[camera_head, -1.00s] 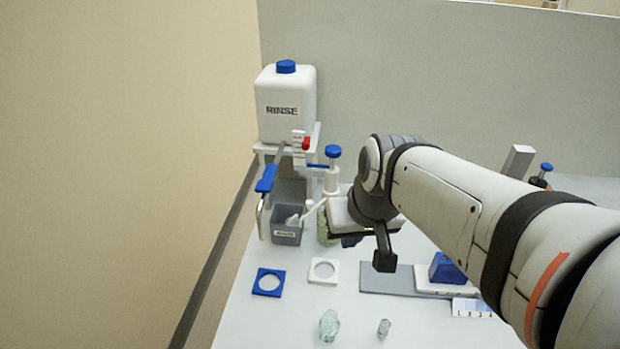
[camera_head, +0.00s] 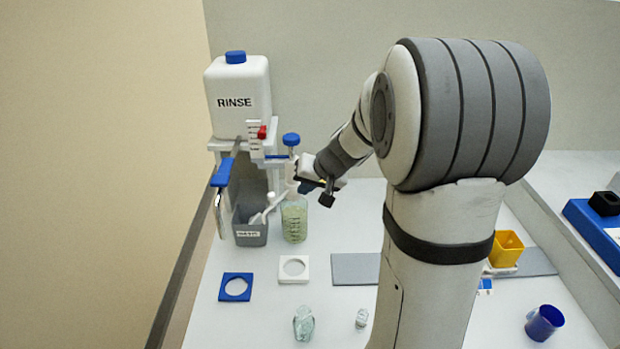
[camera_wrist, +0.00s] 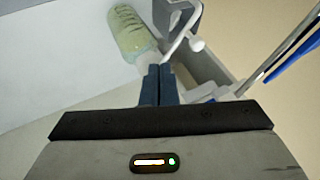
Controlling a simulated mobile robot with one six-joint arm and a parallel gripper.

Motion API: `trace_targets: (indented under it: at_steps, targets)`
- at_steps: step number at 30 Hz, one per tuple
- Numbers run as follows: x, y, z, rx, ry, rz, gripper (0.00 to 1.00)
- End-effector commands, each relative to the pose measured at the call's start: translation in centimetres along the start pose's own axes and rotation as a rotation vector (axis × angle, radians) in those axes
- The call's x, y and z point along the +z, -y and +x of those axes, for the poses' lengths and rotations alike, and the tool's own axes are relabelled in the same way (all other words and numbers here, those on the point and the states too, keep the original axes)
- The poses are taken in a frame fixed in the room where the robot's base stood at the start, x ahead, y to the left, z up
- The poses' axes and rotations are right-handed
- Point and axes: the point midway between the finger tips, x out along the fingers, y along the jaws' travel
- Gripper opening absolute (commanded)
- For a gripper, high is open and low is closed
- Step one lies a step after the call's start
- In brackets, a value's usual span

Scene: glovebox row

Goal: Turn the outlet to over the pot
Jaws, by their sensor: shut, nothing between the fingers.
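The outlet is a white bent spout (camera_head: 268,208) on the dispenser with a blue top knob (camera_head: 291,139). It slopes down to the left from the neck of a glass bottle (camera_head: 294,219) with pale green contents, its tip at the grey box. The grey labelled box (camera_head: 249,232) stands left of the bottle; I cannot tell whether it is the pot. My gripper (camera_head: 304,188) is shut and empty at the right of the bottle's neck. In the wrist view the dark blue fingertips (camera_wrist: 160,68) are close to the spout (camera_wrist: 180,40); contact cannot be told.
A white RINSE tank (camera_head: 238,98) stands behind on a stand with a blue-handled lever (camera_head: 222,172). A blue ring plate (camera_head: 236,287) and a white one (camera_head: 294,269) lie in front. A yellow cup (camera_head: 507,248) and a blue cup (camera_head: 544,322) are at right.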

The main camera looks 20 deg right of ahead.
Motion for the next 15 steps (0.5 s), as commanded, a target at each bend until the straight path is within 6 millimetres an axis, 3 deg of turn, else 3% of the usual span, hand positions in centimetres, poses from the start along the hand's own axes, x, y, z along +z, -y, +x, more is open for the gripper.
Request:
trace_targets:
  at_steps: [5,9,15]
  targets:
    - [0.1,0.0,3.9,0.000,0.005,0.002,0.00]
    - [0.0,2.1,4.6,0.000,0.002,-0.002,0.00]
    - [0.1,3.3,5.4,0.001,0.000,0.000,0.00]
